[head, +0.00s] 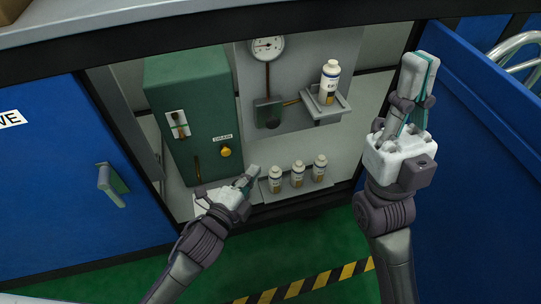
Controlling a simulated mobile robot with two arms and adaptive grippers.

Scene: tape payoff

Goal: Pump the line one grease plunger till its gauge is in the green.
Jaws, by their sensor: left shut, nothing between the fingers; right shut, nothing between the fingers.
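A round white gauge (267,47) with a reddish needle hangs on the grey back panel of the open cabinet; its coloured zones are too small to read. A pipe runs from it down to a small dark grey box (268,113) with a round dark part on its front; I cannot tell if this is the plunger. My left gripper (251,172) is shut and empty, low in the cabinet opening, below the grey box and left of the small bottles. My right gripper (424,66) is shut and empty, raised at the right, in front of the opening's right edge.
A green tank (190,85) with a yellow knob (225,152) stands left. A bottle (329,82) sits on a bracket shelf (325,112); three small bottles (297,173) stand on the lower ledge. Blue doors (50,190) flank the opening. Striped floor tape (310,284) lies in front.

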